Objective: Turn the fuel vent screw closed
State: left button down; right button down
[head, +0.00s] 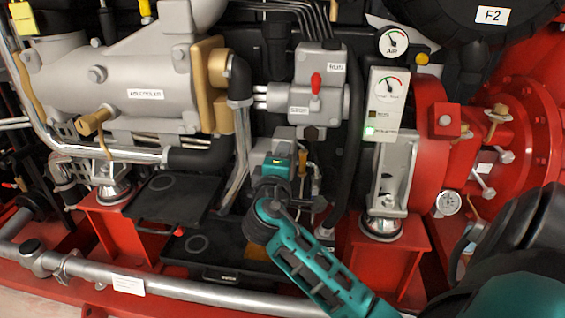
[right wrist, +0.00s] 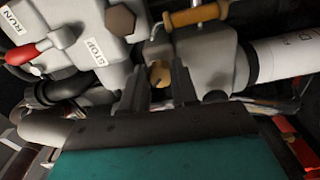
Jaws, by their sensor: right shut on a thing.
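The fuel vent screw (right wrist: 160,73) is a small round brass-coloured head with a slot, on the grey cast housing in the right wrist view. My right gripper (right wrist: 156,82) has its dark fingers on either side of the screw and is shut on it. In the head view my right gripper (head: 278,164) reaches in from the lower right to the grey housing below the run/stop block. There the gripper hides the screw. My left gripper is in neither view.
The grey run/stop block (head: 318,85) with its red lever (head: 316,82) stands just above. A brass-coloured handle (right wrist: 196,16) and a white labelled cylinder (right wrist: 288,57) are close to the gripper. Dark trays (head: 175,200) lie to the left, a gauge panel (head: 388,100) to the right.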

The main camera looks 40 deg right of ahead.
pick_arm(q)
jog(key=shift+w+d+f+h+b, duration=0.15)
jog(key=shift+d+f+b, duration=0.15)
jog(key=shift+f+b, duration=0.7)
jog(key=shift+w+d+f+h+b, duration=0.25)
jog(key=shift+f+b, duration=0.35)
jog(key=shift+b, duration=0.75)
pick_arm(e)
jog(key=shift+f+m, duration=0.2)
jog(key=shift+m, duration=3.8)
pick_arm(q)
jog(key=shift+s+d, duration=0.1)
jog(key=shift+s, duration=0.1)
pick_arm(e)
jog(key=shift+r, duration=0.1)
jog(key=c, duration=0.9)
grip_release()
jog(key=shift+o, duration=0.2)
